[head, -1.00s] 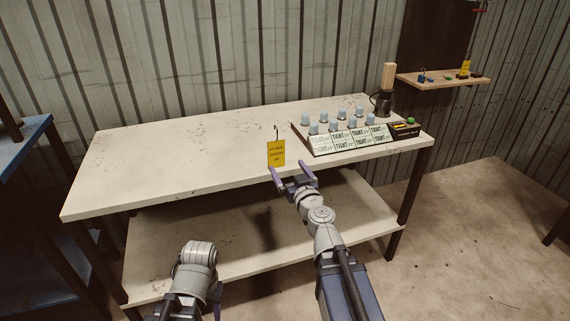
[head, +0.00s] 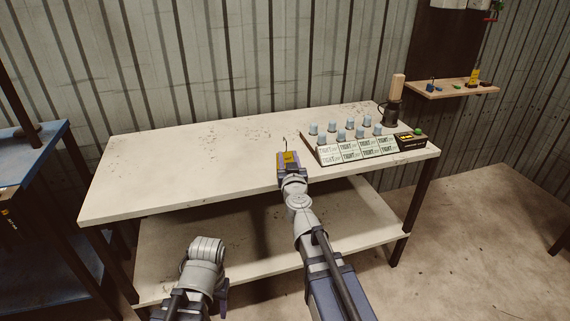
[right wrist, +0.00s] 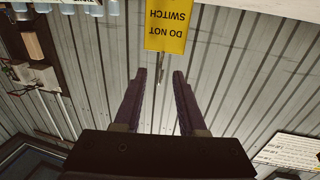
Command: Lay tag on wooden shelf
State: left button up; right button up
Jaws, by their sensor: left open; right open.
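A yellow tag (head: 288,157) with a dark hook on top stands upright near the front edge of the table. In the right wrist view the tag (right wrist: 168,28) appears upside down, reading "DO NOT SWITCH". My right gripper (head: 289,167) is just in front of it. The wooden shelf (head: 430,91) is on the back wall at the right.
A panel of "TIGHT" cards with several blue-grey caps (head: 351,151) sits right of the tag. A dark mug (head: 391,113) stands behind it. The shelf holds small items and a yellow upright piece (head: 474,76). The left of the white table (head: 170,165) is clear.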

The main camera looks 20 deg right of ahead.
aim_at(285, 158)
jog(key=w, duration=0.5)
jog(key=shift+d+f, duration=0.15)
jog(key=shift+d, duration=0.2)
jog(key=shift+c, duration=0.2)
grip_shut()
dwell(0.8)
